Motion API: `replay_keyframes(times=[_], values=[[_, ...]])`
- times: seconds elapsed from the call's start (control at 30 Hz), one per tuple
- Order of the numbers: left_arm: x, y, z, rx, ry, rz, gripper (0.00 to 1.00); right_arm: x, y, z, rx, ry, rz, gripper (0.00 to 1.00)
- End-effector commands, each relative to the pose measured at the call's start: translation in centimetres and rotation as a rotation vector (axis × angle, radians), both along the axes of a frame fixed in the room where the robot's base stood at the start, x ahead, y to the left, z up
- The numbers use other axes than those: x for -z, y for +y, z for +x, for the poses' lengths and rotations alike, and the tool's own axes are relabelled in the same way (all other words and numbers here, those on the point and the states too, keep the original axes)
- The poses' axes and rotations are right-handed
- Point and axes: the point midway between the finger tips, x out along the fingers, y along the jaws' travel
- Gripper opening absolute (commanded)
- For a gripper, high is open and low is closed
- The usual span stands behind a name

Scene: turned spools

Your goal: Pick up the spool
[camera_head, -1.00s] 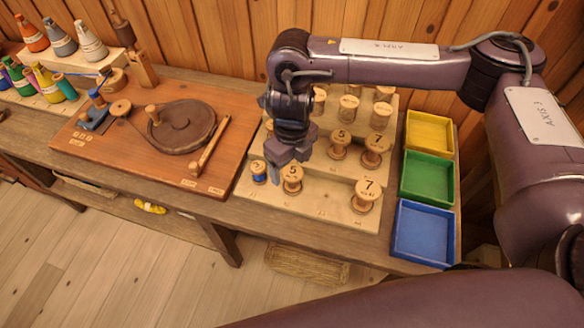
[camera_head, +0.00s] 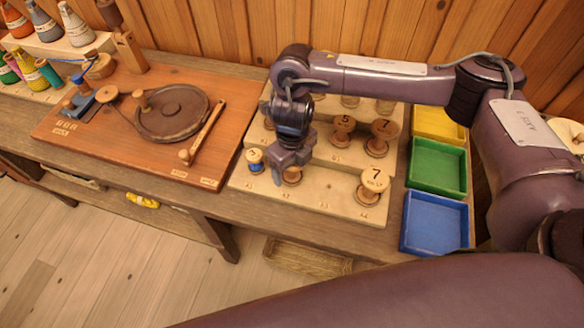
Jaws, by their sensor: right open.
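Several turned wooden spools stand on a stepped pale wooden rack. In the front row are a small spool with blue thread (camera_head: 255,164) at the left, a middle spool (camera_head: 293,177) and a spool marked 7 (camera_head: 373,187) at the right. My right gripper (camera_head: 282,174) reaches down from above, open, at the middle spool and covers most of its top. I cannot tell whether the jaws are around it or beside it. Behind stand a spool marked 5 (camera_head: 342,130) and a larger one marked 7 (camera_head: 381,138). My left gripper is not in view.
Yellow (camera_head: 438,124), green (camera_head: 437,169) and blue (camera_head: 434,222) trays stand right of the rack. A wooden board with a round wheel (camera_head: 172,112) and a rod lies to the left. Colored thread cones (camera_head: 75,25) stand at the far left. My forearm spans above the rear spools.

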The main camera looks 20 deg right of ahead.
Motion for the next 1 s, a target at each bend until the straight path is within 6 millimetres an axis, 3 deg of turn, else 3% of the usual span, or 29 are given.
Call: replay_keyframes(times=[0.17,0.43,0.8,1.0], values=[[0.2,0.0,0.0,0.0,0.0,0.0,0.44,2.1,0.0,0.0,0.0,0.001,0.0,0.76],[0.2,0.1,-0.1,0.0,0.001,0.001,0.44,2.3,0.0,0.0,-0.001,-0.001,0.0,0.76],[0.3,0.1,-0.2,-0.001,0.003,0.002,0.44,2.3,0.0,0.0,0.0,-0.001,0.0,0.28],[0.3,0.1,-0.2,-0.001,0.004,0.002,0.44,2.2,0.0,0.0,0.0,-0.001,0.0,0.28]])
